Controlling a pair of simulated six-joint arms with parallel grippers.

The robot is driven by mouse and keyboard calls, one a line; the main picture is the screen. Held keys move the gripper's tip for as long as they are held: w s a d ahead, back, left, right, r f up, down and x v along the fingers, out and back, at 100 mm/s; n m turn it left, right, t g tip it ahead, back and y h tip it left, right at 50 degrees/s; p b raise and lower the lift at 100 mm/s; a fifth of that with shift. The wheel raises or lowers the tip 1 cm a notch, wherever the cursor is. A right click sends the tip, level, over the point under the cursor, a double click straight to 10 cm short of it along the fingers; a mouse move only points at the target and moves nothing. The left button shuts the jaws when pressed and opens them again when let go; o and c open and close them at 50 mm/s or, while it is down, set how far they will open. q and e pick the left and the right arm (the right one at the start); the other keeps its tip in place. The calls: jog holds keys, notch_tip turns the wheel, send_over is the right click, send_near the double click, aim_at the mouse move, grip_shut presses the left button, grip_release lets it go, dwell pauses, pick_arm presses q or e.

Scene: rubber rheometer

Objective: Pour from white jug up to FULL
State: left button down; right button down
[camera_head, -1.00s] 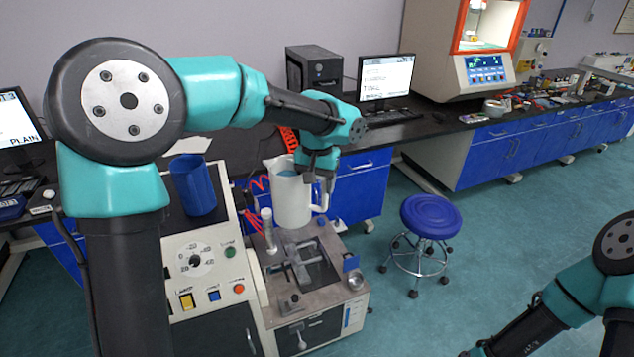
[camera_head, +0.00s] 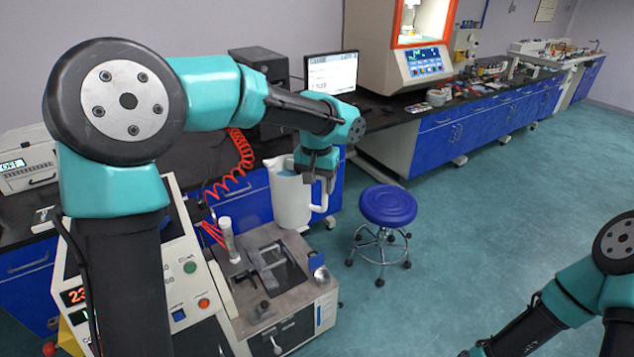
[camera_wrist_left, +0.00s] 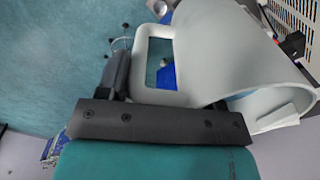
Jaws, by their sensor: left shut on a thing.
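The white jug (camera_head: 290,203) is upright in the head view, held in the air above or behind the grey rheometer bench unit. A bluish patch shows at its mouth; I cannot tell if it is liquid. My left gripper (camera_head: 321,176) is shut on the jug, at its handle side. In the left wrist view the jug (camera_wrist_left: 215,50) fills the upper right, with its handle loop towards the left and my left gripper (camera_wrist_left: 165,105) against it. My right arm enters at lower right in the head view; its gripper is out of frame. No FULL mark is readable.
A slim pale cylinder (camera_head: 228,240) stands on the machine deck (camera_head: 282,295). A blue stool (camera_head: 388,206) stands on open floor to the right. A red coiled hose (camera_head: 238,160), a monitor (camera_head: 332,73) and blue cabinets (camera_head: 480,130) lie behind.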

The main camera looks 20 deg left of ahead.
pick_arm(q)
jog(key=w+a+f+m, duration=0.1)
jog(key=w+f+m, duration=0.25)
jog(key=f, duration=0.75)
jog(key=w+a+f+m, duration=0.1)
jog(key=w+f+m, duration=0.25)
jog(key=f, duration=0.75)
jog(key=s+d+f+m, duration=0.1)
jog(key=d+f+m, duration=0.1)
jog(key=f, duration=0.9)
jog(key=s+d+f+m, duration=0.2)
jog(key=f+m, duration=0.2)
jog(key=f, duration=0.8)
jog(key=shift+s+m, duration=0.2)
jog(key=shift+m, duration=0.2)
